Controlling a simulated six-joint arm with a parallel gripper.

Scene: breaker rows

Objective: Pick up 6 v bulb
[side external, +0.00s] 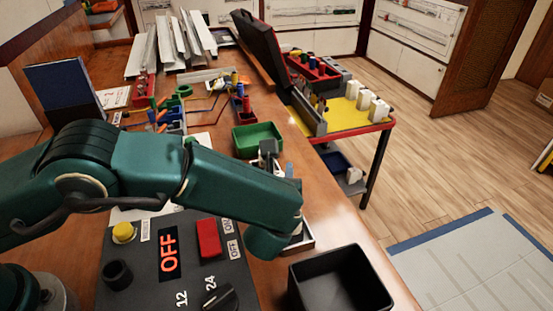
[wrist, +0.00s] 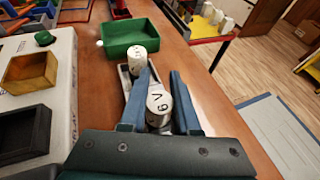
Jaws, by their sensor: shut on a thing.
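The 6 V bulb (wrist: 158,104), a pale cylinder with "6 V" on its end, sits between the two blue fingers of my gripper (wrist: 161,76) in the wrist view. My gripper is shut on it. A second pale bulb (wrist: 137,54) with a marking too small to read stands just beyond the left fingertip, in a narrow light-rimmed tray (wrist: 124,74). I cannot tell if the held bulb is clear of that tray. In the side external view my forearm and wrist hide most of the gripper and the held bulb.
A green bin (side external: 258,138) stands beyond the tray. A black open box (side external: 338,281) is at the bench's right edge. A control panel with a red switch (side external: 208,238) and a yellow button (side external: 123,232) lies below my arm. A yellow-topped cart (side external: 343,116) stands right of the bench.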

